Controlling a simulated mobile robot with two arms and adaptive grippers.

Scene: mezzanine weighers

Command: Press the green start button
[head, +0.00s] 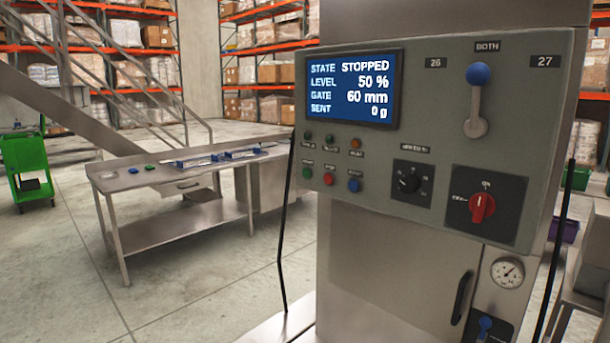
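A grey control panel (440,95) faces me on a steel machine. A green button (307,172) is at the left end of the panel's lower row, beside a red button (328,178) and a blue button (354,185). The small labels above them are too blurred to read. Above is a row of small round lamps, two dark green (307,135) and one orange (355,143). The screen (352,88) reads STATE STOPPED, LEVEL 50 %, GATE 60 mm, SENT 0 g. Neither of my grippers is in view, and nothing covers the green button.
The panel also has a black knob (409,182), a red rotary switch (482,207) and a blue-knobbed lever (478,75). A gauge (507,272) is below. A steel table (120,180) stands at left, near a green cart (27,168). Open floor (215,285) lies in front of the table.

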